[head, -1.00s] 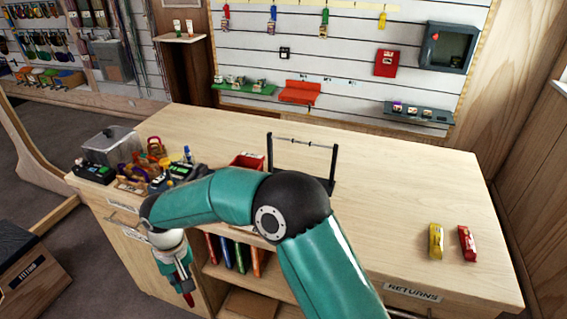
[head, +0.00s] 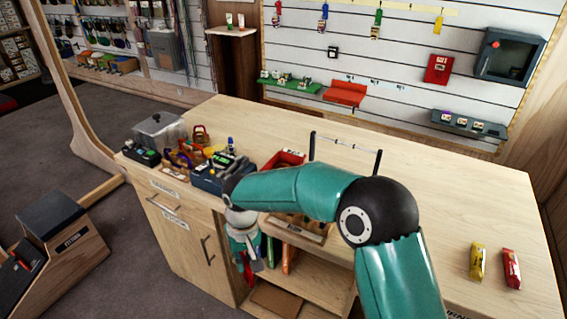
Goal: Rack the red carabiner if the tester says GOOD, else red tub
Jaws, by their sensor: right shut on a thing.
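My right gripper (head: 248,268) hangs in front of the bench, beside the open shelf. It is shut on a red thing at its tips, which looks like the red carabiner (head: 245,272); its shape is mostly hidden. A red tub (head: 288,158) stands on the bench behind my right arm. A dark device with a small green patch (head: 141,153) sits at the bench's left end, and a blue-grey device (head: 214,176) sits nearer my arm. I cannot tell which is the tester, and no GOOD reading is legible. My left gripper is not in view.
A black-posted rail (head: 345,147) stands mid-bench. A grey lidded bin (head: 160,130) and several carabiners (head: 190,152) crowd the left end. Yellow (head: 477,261) and red (head: 511,268) packets lie at right. The bench's right half is mostly clear. A wooden box (head: 70,240) stands on the floor.

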